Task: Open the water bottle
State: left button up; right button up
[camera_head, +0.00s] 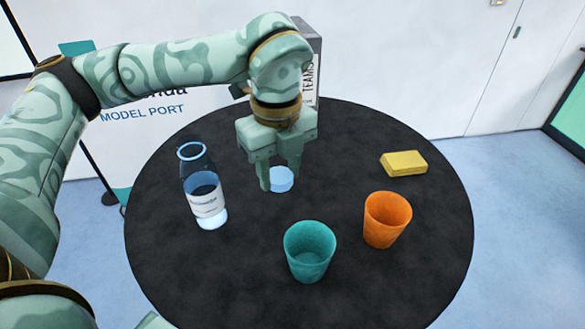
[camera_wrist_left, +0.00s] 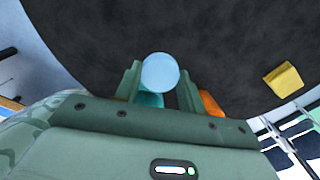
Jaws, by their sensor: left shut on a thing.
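The water bottle (camera_head: 205,200) stands upright on the left side of the round black table in the head view. It is clear with a white label, and its blue-rimmed mouth is uncovered. A light blue round cap (camera_head: 281,179) is apart from the bottle, to its right. My left gripper (camera_head: 280,181) points down and is shut on the cap, which also shows between the fingers in the left wrist view (camera_wrist_left: 160,71). I cannot tell whether the cap touches the table. My right gripper is not in view.
A teal cup (camera_head: 309,252) stands at the front of the table (camera_head: 240,285), and an orange cup (camera_head: 386,220) is to its right. A yellow block (camera_head: 403,163) lies near the right edge. A grey box (camera_head: 312,75) stands behind my left gripper. The front left of the table is clear.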

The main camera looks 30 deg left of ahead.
pick_arm(q)
jog(key=w+a+f, duration=0.1)
jog(key=w+f, duration=0.1)
jog(key=w, duration=0.1)
jog(key=w+a+f+p, duration=0.1)
jog(key=w+f, duration=0.2)
jog(key=w+a+f, duration=0.1)
jog(key=w+f, duration=0.2)
jog(key=w, duration=0.1)
jog(key=shift+a+p, duration=0.35)
jog(key=shift+a, duration=0.05)
jog(key=shift+w+a+f, duration=0.1)
jog(key=shift+w+f, duration=0.25)
jog(key=shift+f, duration=0.1)
notch_tip(320, 180, down, 2)
jog(key=shift+f+p, duration=0.25)
jog(key=shift+p, duration=0.2)
jog(key=shift+f, duration=0.25)
jog(key=o, duration=1.1)
jog(key=shift+f, duration=0.1)
